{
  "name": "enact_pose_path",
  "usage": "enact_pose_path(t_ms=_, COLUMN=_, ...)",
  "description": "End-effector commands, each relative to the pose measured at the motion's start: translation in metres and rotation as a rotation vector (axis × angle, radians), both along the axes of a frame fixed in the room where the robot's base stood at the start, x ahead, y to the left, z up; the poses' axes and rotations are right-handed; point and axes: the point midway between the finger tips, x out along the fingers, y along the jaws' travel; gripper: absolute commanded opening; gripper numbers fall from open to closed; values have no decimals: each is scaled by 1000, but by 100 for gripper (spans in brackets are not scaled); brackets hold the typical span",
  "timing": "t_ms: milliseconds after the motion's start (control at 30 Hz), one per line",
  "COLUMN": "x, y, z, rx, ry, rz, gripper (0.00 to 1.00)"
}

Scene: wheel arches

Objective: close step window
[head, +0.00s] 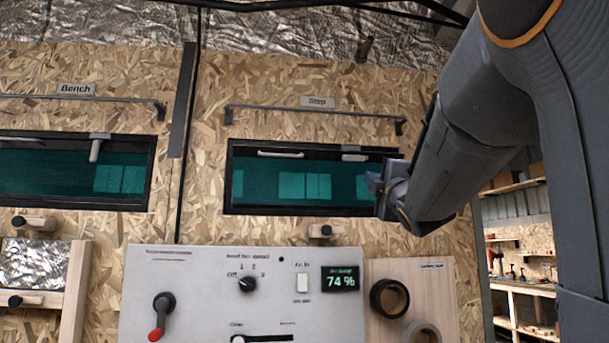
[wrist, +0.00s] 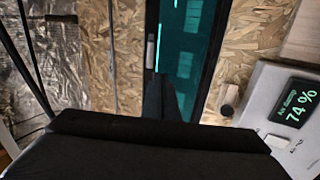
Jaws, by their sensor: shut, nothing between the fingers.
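The step window (head: 233,182) is a wide, dark-framed teal pane under the "Step" label (head: 318,101). A pale bar (head: 280,153) and a small pale handle (head: 352,155), lying level, show along its top edge. My gripper (head: 374,183) is in front of the window's right end and hides part of the lower right frame. It is shut and empty. In the wrist view the window (wrist: 187,45) runs upright, and the dark fingers (wrist: 160,88) overlap its near end. I cannot tell whether they touch it, or how far the sash stands open.
The similar bench window (head: 75,172) is at the left, its handle (head: 97,148) pointing down. A grey control panel (head: 200,300) with a 74 % display (head: 342,280) stands below. A wooden knob (head: 322,231) sticks out under the step window. Tape rolls (head: 390,298) hang at the right.

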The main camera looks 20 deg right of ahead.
Motion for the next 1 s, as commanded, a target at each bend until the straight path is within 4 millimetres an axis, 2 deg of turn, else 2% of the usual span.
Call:
enact_pose_path(t_ms=33, x=-6, y=0, z=13, rx=-38, ry=-18, rz=-8, gripper=0)
enact_pose_path(t_ms=200, x=-3, y=2, z=30, rx=-80, ry=-35, rz=-7, gripper=0)
enact_pose_path(t_ms=733, x=78, y=-20, z=73, rx=-73, ry=-33, rz=-4, gripper=0)
enact_pose_path(t_ms=1000, x=102, y=-29, z=87, rx=-73, ry=-34, rz=-9, gripper=0)
